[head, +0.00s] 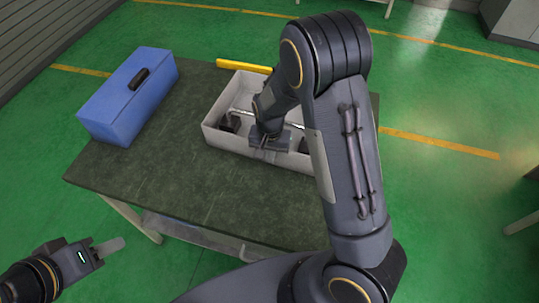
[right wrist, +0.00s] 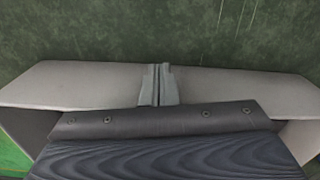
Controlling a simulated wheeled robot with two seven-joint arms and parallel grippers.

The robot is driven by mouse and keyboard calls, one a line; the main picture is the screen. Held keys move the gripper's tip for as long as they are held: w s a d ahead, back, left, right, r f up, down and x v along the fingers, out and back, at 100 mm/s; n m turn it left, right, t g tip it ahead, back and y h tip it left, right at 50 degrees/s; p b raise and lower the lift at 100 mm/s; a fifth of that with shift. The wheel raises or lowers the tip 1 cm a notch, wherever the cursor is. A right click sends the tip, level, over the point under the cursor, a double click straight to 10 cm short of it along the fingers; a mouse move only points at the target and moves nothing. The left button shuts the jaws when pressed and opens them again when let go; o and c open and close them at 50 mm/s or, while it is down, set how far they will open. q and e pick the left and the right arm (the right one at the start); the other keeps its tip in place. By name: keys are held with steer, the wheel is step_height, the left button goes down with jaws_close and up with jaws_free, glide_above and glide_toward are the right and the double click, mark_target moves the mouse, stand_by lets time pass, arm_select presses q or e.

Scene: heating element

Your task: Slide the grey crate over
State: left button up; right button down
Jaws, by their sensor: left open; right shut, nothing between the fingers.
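The light grey crate (head: 225,141) stands on the dark table, open at the top, with a few dark items and a pale rod inside. My right arm covers much of its right side. My right gripper (head: 265,152) is at the crate's near wall, pointing down. In the right wrist view its shut fingers (right wrist: 157,84) overlap the middle of the crate wall (right wrist: 80,84), with nothing between them. I cannot tell whether they press on the wall. My left gripper (head: 110,247) is open and empty, off the table's near left side.
A blue box (head: 120,105) with a dark handle stands at the table's left. A yellow bar (head: 243,66) lies behind the crate. The table top (head: 190,185) is bare in front of the crate and between it and the blue box.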

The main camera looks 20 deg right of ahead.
steer(key=w+d, duration=0.2)
steer(key=w, duration=0.1)
steer(key=w+d+b, duration=0.1)
steer(key=w, duration=0.2)
steer(key=w+d, duration=0.2)
steer(key=w, duration=0.1)
steer(key=shift+d+b, duration=0.3)
steer(key=shift+s, duration=0.1)
